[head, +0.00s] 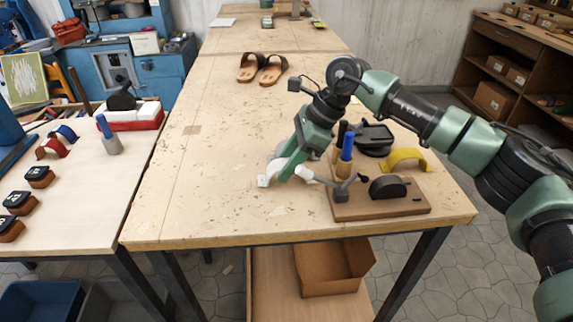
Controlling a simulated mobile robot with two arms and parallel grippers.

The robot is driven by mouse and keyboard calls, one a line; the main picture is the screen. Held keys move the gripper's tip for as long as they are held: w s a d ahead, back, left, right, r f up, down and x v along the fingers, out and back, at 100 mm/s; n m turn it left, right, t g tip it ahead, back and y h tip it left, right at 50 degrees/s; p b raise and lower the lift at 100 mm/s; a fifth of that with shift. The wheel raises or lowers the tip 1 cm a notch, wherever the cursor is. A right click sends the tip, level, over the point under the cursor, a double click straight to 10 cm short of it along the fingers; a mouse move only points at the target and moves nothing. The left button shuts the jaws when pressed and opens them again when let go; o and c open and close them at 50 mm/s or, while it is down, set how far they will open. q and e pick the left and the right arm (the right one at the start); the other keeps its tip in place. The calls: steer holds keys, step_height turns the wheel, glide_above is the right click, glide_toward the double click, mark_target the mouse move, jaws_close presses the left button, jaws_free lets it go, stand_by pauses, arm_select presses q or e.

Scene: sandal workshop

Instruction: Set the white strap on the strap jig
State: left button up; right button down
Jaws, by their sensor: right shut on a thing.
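The white strap (276,164) is an arched band low over the table, left of the strap jig. My right gripper (287,173) is shut on it and points down, hiding part of it. I cannot tell whether the strap touches the tabletop. The strap jig (415,206) is a brown wooden board at the table's front right corner. It carries a black rounded form (388,187) and a dark grey lever clamp (342,190). The form has no strap on it. My left gripper is not in view.
A yellow strap (405,157), a black device (374,138) and a holder with a blue-handled tool (347,150) stand behind the jig. Brown sandals (262,68) lie farther back. The table (200,185) is clear at left. A side bench (85,211) holds red and blue straps.

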steer(key=shift+f, duration=0.45)
steer(key=shift+f, duration=0.2)
steer(key=c, duration=0.9)
jaws_free()
steer(key=shift+c, duration=0.2)
steer(key=shift+r, duration=0.1)
